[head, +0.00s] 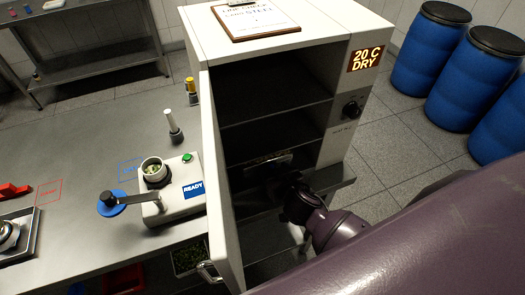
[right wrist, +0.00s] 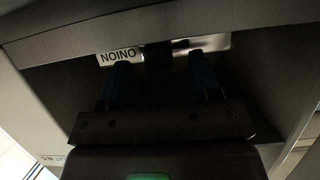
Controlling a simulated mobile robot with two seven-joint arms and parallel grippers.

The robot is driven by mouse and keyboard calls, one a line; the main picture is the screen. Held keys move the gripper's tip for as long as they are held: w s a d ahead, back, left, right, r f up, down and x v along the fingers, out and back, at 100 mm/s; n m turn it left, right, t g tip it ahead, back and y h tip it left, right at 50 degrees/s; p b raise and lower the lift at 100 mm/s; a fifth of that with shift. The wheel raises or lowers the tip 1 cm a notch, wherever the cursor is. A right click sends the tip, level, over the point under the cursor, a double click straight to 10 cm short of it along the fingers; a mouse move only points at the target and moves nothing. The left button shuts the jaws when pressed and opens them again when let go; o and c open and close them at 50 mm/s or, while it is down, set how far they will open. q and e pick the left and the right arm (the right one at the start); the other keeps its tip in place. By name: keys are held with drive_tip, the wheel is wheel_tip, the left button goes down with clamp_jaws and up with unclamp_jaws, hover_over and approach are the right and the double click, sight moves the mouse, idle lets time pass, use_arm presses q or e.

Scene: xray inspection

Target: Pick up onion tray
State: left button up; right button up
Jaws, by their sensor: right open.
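The onion tray shows in the right wrist view as a pale front strip with an upside-down ONION label (right wrist: 118,56), inside the cabinet. In the head view its front edge (head: 283,160) is a small bright strip on a shadowed shelf. My right gripper (right wrist: 160,68) is open, its two blue fingers apart and their tips at the tray's front, on either side of a dark block in the strip. I cannot tell whether they touch it. In the head view the right gripper (head: 279,180) is inside the open cabinet, mostly in shadow. My left gripper is not in view.
The white cabinet (head: 335,135) has several dark shelves and an open door (head: 214,190) at its left. A clipboard (head: 254,18) lies on top. Left stands a steel bench (head: 85,145) with a READY device (head: 178,200). Blue barrels (head: 425,60) stand at the right.

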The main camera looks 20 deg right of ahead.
drive_tip(key=shift+w+f, duration=0.25)
drive_tip(key=shift+w, duration=0.25)
drive_tip(key=shift+c, duration=0.4)
drive_tip(key=c, duration=1)
drive_tip(key=shift+r, duration=0.15)
